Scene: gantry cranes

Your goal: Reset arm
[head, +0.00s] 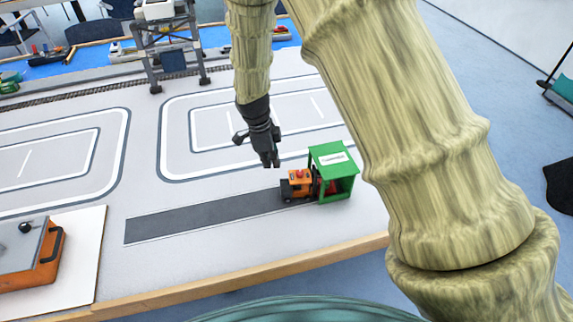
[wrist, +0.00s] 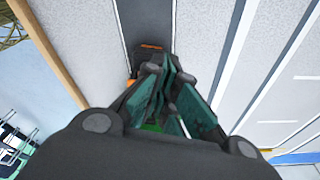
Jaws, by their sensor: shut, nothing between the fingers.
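My arm, with a bamboo-like surface, reaches over the table (head: 200,225) in the head view. My gripper (head: 271,163) is dark, points down and is shut and empty. It hangs above the table, just up and left in the picture from a small orange toy truck (head: 297,184). The truck stands at the right end of a dark road strip, at the opening of a green shelter (head: 345,168). In the wrist view, my gripper's fingers (wrist: 165,95) are close together and hide most of the truck and shelter; only small orange and green bits show.
A grey gantry crane (head: 172,50) stands at the back by a rail track (head: 60,98). An orange and grey control box (head: 30,250) sits on a white board (head: 90,262) at the front left. A wooden edge (head: 230,274) borders the table's front. The middle is clear.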

